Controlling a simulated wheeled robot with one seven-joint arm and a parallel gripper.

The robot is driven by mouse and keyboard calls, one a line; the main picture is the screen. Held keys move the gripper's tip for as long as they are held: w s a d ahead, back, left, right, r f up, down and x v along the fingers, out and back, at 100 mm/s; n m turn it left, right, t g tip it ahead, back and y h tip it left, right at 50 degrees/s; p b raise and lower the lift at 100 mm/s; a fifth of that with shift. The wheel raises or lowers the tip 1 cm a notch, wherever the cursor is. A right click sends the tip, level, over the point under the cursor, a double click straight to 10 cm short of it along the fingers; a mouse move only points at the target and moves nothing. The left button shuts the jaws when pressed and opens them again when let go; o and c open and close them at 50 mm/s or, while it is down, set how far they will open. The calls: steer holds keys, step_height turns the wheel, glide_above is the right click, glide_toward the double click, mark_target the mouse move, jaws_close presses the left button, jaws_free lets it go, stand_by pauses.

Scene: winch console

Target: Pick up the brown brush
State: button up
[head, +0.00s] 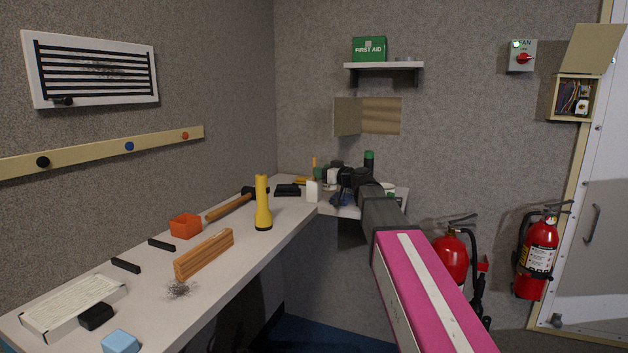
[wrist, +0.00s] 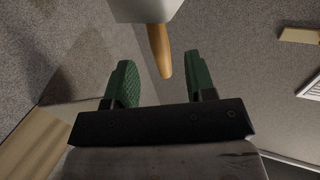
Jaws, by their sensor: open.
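The only brush-like thing near my gripper is a brown tapered handle. In the wrist view this handle (wrist: 161,52) sticks out of a pale block or holder (wrist: 147,10), and its tip reaches between the fingertips without clear contact. The rest of it is hidden, so I cannot tell if it is the brown brush. My gripper (wrist: 160,66) is open, with its green fingers on either side of the handle's tip. In the head view a small brown upright handle (head: 314,163) shows above a white holder (head: 313,191) in the back corner, just left of my gripper (head: 325,173).
A yellow torch (head: 263,205), a ridged wooden block (head: 204,255), a hammer (head: 230,206) and an orange box (head: 185,226) are on the bench (head: 235,282). A shelf (head: 384,66) with a first aid box (head: 369,49) hangs above the corner.

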steer(key=x, duration=0.4)
steer(key=shift+w+a+r, duration=0.2)
steer(key=shift+w+a, duration=0.05)
steer(key=shift+a, duration=0.05)
jaws_close()
